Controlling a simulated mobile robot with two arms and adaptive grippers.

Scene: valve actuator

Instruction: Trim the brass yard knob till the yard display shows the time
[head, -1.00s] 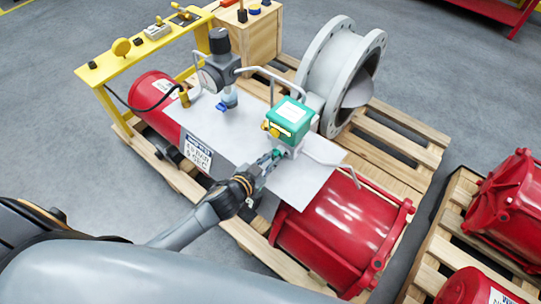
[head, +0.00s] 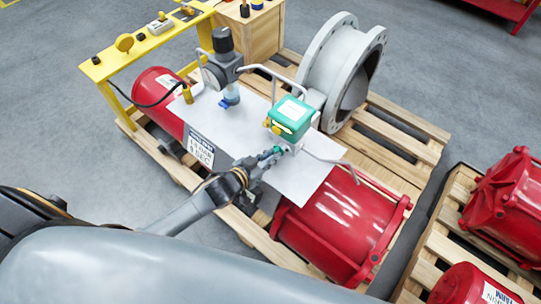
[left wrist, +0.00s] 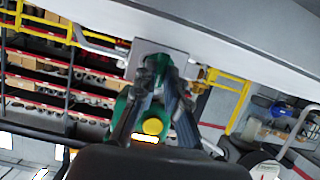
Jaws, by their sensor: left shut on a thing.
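My left gripper (head: 268,158) is shut on a small green part (head: 277,150) below the front of a green box (head: 290,117) on the grey plate. In the left wrist view its fingers (left wrist: 158,85) close around a green piece (left wrist: 157,62). A yellow-brass knob (head: 272,126) sits on the green box's front corner; a round yellow knob (left wrist: 152,126) shows in the left wrist view, below the fingers and apart from them, with a bright strip under it. A brass fitting (head: 187,94) stands at the plate's left end. I cannot tell which is the yard knob. My right gripper is not in view.
A dark-topped regulator with a gauge (head: 216,72) stands left of the green box. Thin pipes cross over the plate.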

